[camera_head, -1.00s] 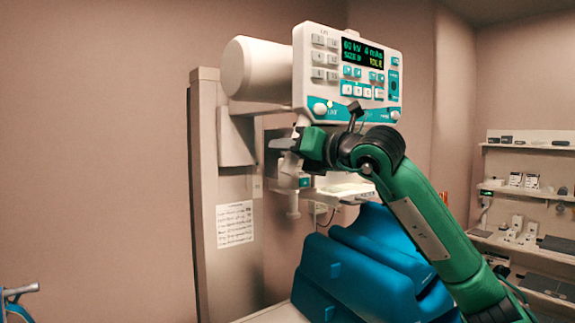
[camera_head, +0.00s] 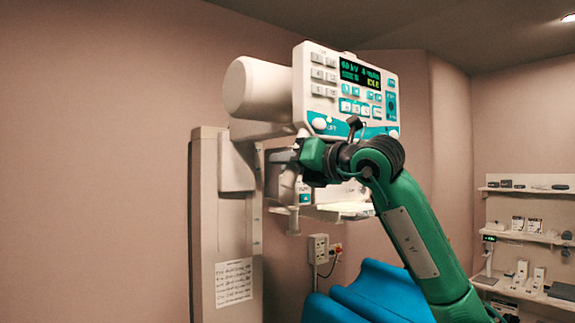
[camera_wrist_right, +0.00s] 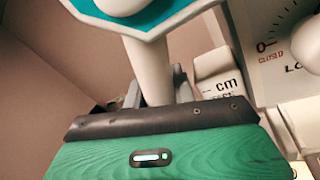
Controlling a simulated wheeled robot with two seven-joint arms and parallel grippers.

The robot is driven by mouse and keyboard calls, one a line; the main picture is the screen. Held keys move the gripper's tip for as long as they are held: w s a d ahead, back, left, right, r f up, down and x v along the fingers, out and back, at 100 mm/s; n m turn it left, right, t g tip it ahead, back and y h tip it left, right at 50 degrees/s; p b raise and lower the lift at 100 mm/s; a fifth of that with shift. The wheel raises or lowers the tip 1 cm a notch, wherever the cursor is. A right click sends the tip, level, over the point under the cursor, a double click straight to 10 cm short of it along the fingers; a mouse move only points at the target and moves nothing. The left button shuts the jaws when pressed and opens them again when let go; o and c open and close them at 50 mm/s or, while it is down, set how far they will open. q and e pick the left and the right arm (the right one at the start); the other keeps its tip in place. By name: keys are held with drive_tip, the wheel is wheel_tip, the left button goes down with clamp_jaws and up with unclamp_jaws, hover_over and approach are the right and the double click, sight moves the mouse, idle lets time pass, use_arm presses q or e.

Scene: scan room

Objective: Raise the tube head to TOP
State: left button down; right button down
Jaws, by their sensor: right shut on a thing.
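The tube head is a white cylinder (camera_head: 262,90) with a control panel (camera_head: 345,88) on its right end, in the head view. Its green display lights up, with a yellow word at lower right. The tube head stands higher than the top of the grey column (camera_head: 209,135). My right gripper (camera_head: 297,158) is just below the panel's lower left corner. It is shut on a white handle; in the right wrist view this handle (camera_wrist_right: 150,68) runs from the panel down between the dark fingers. The fingertips are partly hidden. My left gripper is not in view.
A blue padded seat or couch (camera_head: 375,298) is at the bottom. A wall socket (camera_head: 319,249) is behind. Shelves with small items (camera_head: 525,237) stand at right. The wall left of the column is clear. A collimator dial (camera_wrist_right: 285,45) is close by my wrist.

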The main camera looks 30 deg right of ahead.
drive_tip(key=c, duration=1.4)
unclamp_jaws()
drive_tip(key=shift+c, duration=0.2)
drive_tip(key=b+v, duration=0.5)
drive_tip(key=v, duration=0.8)
drive_tip(key=shift+s, duration=0.4)
drive_tip(key=shift+d, duration=0.1)
